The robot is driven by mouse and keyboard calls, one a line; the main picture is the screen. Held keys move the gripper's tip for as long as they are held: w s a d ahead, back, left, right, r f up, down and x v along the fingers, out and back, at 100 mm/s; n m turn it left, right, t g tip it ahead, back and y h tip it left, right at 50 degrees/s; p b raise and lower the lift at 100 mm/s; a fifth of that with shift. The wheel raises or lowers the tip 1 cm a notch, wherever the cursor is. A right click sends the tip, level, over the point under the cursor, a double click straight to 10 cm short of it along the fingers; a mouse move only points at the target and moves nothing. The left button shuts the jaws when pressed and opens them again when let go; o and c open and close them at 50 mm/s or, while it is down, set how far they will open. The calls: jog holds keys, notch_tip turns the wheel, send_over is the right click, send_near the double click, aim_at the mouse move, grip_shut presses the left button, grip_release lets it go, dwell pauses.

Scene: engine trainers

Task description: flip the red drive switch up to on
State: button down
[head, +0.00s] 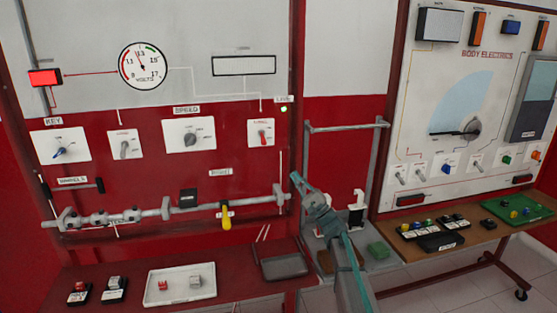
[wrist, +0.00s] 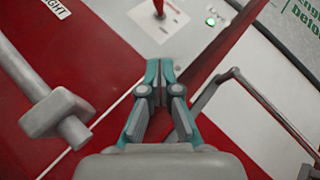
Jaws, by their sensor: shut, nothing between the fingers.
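The red drive switch (head: 263,132) is a small red lever on a white plate, on the red panel at the right of the left trainer board. In the wrist view the red lever (wrist: 158,8) is cut off by the top edge, on its white plate.
A green lamp (head: 284,108) glows just right of the switch; it also shows in the wrist view (wrist: 211,21). A grey bar (head: 147,213) with a yellow handle (head: 226,216) runs below. A grey frame (head: 370,155) stands right of my gripper. Trays and small parts lie on the bench.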

aim_at(272, 150)
jog(key=s+p+x, duration=0.1)
jog(key=p+x, duration=0.1)
jog(key=x, duration=0.4)
jog(key=s+p+x, duration=0.1)
jog(key=p+x, duration=0.1)
jog(key=x, duration=0.4)
jog(key=shift+s+a+r+p, duration=0.3)
jog(key=shift+a+r, duration=0.2)
jog(key=shift+r, duration=0.1)
jog(key=shift+s+d+r+m+t+h+p, duration=0.15)
jog(key=shift+m+t+h, duration=0.15)
jog(key=shift+m+h, duration=0.15)
jog(key=shift+a+r+m+t+h+p, duration=0.15)
jog(key=shift+m+t+h, duration=0.2)
jog(key=shift+m, duration=0.2)
jog(key=shift+f, duration=0.1)
